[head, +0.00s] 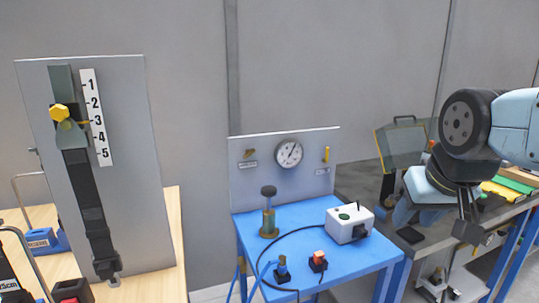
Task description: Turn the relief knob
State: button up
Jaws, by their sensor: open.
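A grey upright panel (300,188) stands at the back of a blue table (315,222). It carries a round dial gauge (289,153), a small brass knob (249,154) at the left and a yellow lever (326,155) at the right. Each has a small label beneath, too small to read. A brass post with a black round knob (268,191) stands on the table in front of the panel. I cannot tell which of these is the relief knob. My gripper (468,232) is at the right, open, pointing down, well apart from the panel.
A tall grey board with a strap and scale (135,170) stands left. A cluttered dark bench (365,188) is right.

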aim_at(248, 153)
jog(key=u, duration=1)
jog(key=i, duration=0.1)
jog(key=z, duration=2.6)
jog(key=k, duration=1.6)
jog(key=u, duration=1.1)
jog(key=i, duration=1)
jog(key=z, duration=0.05)
